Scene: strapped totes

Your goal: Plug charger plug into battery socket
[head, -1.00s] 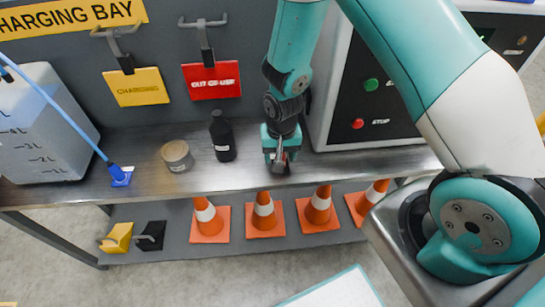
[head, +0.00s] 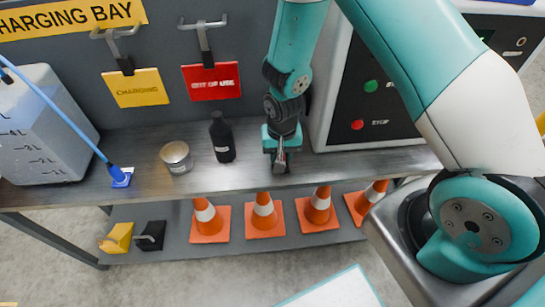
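My gripper (head: 280,166) points down in the head view, low over the front part of the metal bench, right of the black bottle. Its fingers look close together, and I cannot tell whether anything is between them. A grey charger cabinet (head: 362,97) with a green button and a red STOP button stands just right of my gripper. I cannot make out a charger plug or a battery socket for certain. A blue cable or hose (head: 62,117) runs down from the upper left to a blue end piece (head: 121,176) on the bench.
The bench (head: 220,178) also holds a translucent canister (head: 45,130), an open tin (head: 177,157) and a black bottle (head: 222,138). Yellow (head: 137,88) and red (head: 213,82) tags hang behind. Below are several orange cones (head: 264,214) and yellow (head: 117,238) and black (head: 151,236) blocks.

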